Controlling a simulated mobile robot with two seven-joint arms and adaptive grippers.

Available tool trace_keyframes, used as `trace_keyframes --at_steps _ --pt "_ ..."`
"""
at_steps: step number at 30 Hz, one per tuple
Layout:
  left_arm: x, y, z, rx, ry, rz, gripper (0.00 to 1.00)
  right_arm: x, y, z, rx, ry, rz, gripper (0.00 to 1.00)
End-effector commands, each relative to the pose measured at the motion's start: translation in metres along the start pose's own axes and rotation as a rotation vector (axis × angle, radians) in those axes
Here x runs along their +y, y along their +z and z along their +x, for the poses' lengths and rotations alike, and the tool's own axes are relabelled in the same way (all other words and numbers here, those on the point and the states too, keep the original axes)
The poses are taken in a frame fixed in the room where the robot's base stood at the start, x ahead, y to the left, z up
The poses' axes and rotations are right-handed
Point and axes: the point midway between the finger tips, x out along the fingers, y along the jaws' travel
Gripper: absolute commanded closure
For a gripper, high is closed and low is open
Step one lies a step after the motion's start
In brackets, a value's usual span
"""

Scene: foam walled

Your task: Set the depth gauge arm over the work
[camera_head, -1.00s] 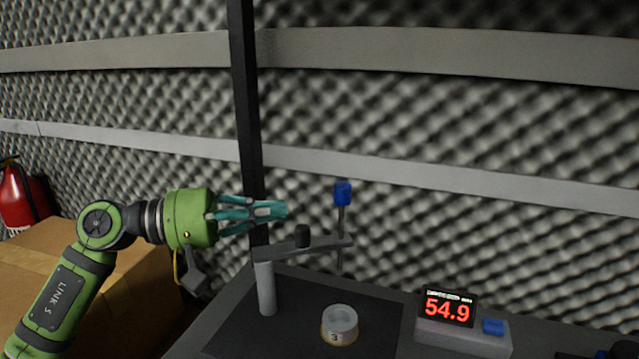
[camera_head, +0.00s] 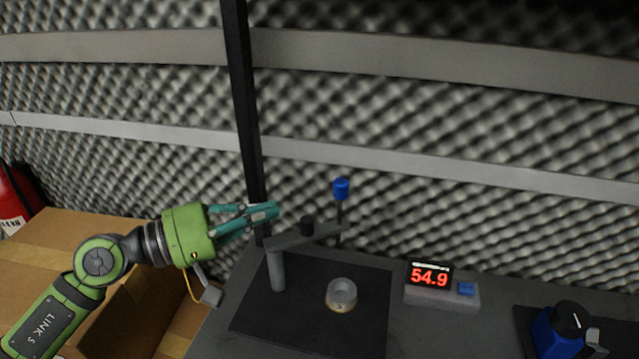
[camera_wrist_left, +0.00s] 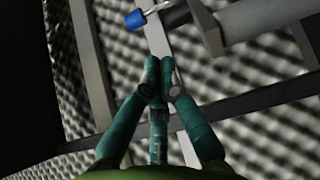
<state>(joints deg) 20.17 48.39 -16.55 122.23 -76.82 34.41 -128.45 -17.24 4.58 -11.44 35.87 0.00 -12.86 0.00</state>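The depth gauge has a grey post (camera_head: 276,271) on a black mat (camera_head: 250,322). Its grey arm (camera_head: 290,239) reaches right and back from the post, with a black knob (camera_head: 307,225) on it. A blue-capped plunger (camera_head: 341,189) stands upright at its far end. The work, a pale ring (camera_head: 342,295), sits on the mat in front of the arm's end, not clearly under the plunger. My left gripper (camera_head: 274,211) is left of and above the arm, apart from it, its teal fingertips together and empty. The left wrist view shows the fingers (camera_wrist_left: 160,66) and the blue cap (camera_wrist_left: 135,20). My right gripper is out of view.
A display reading 54.9 (camera_head: 429,275) with a blue button (camera_head: 466,289) stands right of the mat. A blue device with a black dial (camera_head: 572,318) is farther right. A black upright (camera_head: 243,110) rises behind my gripper. Cardboard boxes (camera_head: 60,232) are at left.

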Motion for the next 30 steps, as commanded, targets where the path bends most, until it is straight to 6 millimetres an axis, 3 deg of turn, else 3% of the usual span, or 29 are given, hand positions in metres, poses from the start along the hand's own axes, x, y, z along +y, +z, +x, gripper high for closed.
trace_keyframes --at_steps 14,24,30 --pt "0.002 0.000 0.007 0.000 0.002 -0.002 1.00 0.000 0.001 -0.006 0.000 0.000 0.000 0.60" --pt "0.006 0.000 0.066 -0.001 0.004 -0.004 1.00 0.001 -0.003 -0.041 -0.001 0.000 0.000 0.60" --pt "0.003 0.000 0.092 0.000 0.002 -0.003 1.00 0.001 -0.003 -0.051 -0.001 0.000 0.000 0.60"
